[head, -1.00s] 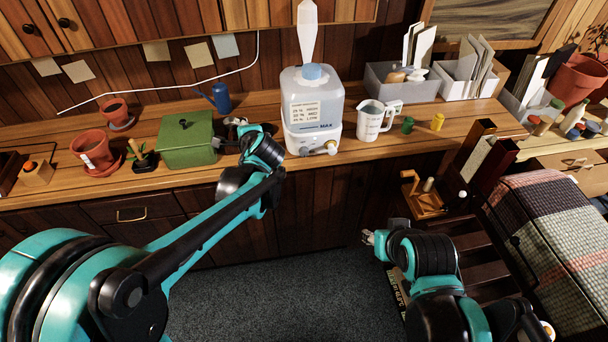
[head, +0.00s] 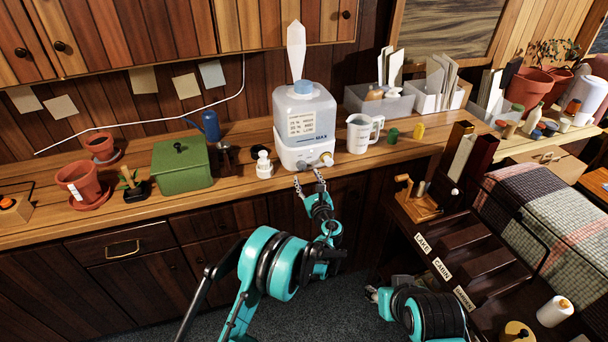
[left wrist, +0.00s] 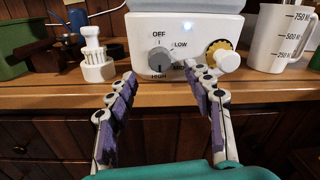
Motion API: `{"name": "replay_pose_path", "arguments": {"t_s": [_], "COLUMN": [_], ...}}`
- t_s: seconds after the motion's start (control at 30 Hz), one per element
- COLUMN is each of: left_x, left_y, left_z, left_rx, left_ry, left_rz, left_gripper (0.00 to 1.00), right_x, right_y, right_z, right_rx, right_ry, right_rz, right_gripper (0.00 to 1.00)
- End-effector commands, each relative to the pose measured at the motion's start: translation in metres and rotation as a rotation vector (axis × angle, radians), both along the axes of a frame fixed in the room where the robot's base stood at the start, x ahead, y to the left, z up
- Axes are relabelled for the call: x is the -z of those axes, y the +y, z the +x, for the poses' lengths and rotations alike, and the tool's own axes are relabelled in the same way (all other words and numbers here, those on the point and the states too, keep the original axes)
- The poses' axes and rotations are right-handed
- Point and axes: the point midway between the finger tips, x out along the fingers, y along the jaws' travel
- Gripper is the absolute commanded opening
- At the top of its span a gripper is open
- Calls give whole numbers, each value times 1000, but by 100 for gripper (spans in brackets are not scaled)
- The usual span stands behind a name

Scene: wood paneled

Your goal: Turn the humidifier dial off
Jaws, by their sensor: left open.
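The white humidifier (head: 304,112) stands on the wooden counter, with a translucent tank and a pale spout. In the left wrist view its front shows a grey dial (left wrist: 159,59) with OFF, LOW and HIGH labels; a fourth label is partly hidden. The dial's dark mark points down towards HIGH. A blue light glows above it. My left gripper (head: 308,178) is open in front of the humidifier, just below the dial. In the left wrist view its fingers (left wrist: 162,76) are spread either side of the dial, apart from it. My right gripper (head: 372,293) is low at right, its fingers small and unclear.
A yellow-ringed white knob (left wrist: 221,55) is right of the dial, near the right finger. A white bottle-like item (head: 264,165) stands left of the humidifier, a measuring jug (head: 361,134) right. A green box (head: 182,166) is further left. The counter edge lies below the dial.

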Motion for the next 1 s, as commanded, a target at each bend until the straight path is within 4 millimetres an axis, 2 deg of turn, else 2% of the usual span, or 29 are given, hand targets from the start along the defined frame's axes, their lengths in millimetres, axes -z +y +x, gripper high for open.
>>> {"name": "replay_pose_path", "arguments": {"t_s": [0.1,0.3,0.63,0.67,0.83,1.0], "left_x": [2,1,0,0,0,0], "left_y": [7,13,14,14,14,14], "left_z": [21,44,49,49,49,49], "left_rx": [-2,-2,-1,-1,-1,-1], "left_ry": [0,1,0,0,0,0], "left_rz": [-1,-3,-3,-3,-4,-5], "left_gripper": [52,52,52,49,4,2], "right_x": [5,9,9,9,9,10], "right_y": [0,0,0,0,0,0], "right_z": [0,0,0,0,0,0], "right_rx": [0,0,0,0,0,0], "right_ry": [0,0,0,0,0,0], "right_rz": [0,0,0,0,0,0], "right_gripper": [40,40,40,40,40,40]}}
